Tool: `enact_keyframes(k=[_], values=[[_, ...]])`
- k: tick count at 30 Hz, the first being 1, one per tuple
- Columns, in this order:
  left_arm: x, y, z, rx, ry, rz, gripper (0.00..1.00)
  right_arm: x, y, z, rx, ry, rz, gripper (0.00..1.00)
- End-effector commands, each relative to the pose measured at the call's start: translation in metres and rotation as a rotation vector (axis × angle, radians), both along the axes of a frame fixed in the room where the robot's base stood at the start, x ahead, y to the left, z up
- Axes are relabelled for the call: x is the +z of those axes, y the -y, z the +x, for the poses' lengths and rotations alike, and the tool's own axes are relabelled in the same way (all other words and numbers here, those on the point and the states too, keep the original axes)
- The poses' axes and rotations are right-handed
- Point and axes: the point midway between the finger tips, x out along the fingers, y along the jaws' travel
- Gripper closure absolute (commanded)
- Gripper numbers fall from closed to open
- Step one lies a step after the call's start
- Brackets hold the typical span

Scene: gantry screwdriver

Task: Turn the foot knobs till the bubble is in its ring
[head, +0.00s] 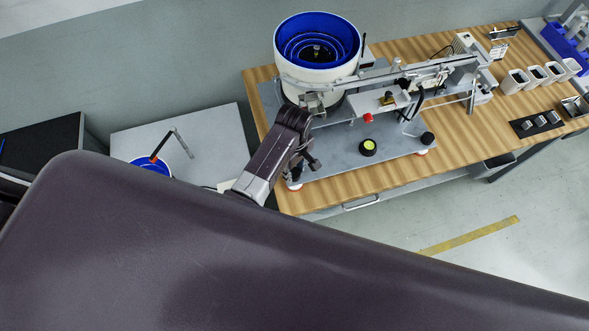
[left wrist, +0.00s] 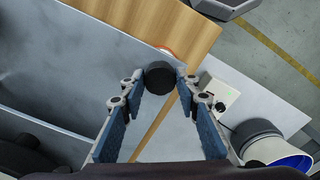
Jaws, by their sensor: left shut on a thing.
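The round level (head: 368,147) has a yellow-green face in a black housing and lies on the grey base plate (head: 340,162); its bubble is too small to make out. My left gripper (head: 304,165) is low at the plate's front left corner, above a red-and-white foot (head: 294,186). In the left wrist view its two fingers are on either side of a black foot knob (left wrist: 160,77), shut on it. Another black foot knob (head: 428,138) stands at the plate's front right corner. My right gripper is not in view.
A blue-lined feeder bowl (head: 317,50) and a linear rail (head: 420,72) stand on the plate. The plate rests on a wooden workbench (head: 460,155). White cups (head: 515,81) and a dark tray (head: 537,124) sit at right. A grey side table (head: 215,130) is at left.

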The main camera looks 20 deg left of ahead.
Motion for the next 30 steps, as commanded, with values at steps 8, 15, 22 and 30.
enact_keyframes(k=[8, 15, 22, 30], values=[[0.001, -0.001, 0.002, 0.0, 0.006, 0.003, 0.58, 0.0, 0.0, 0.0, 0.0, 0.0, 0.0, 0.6], [0.001, -0.001, 0.001, -0.001, 0.003, 0.001, 0.53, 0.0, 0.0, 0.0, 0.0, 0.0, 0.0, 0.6], [0.013, 0.0, 0.002, -0.001, 0.005, 0.0, 0.53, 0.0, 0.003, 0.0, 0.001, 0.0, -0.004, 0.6], [0.057, 0.0, 0.002, 0.0, 0.006, -0.001, 0.53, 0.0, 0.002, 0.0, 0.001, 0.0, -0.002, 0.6]])
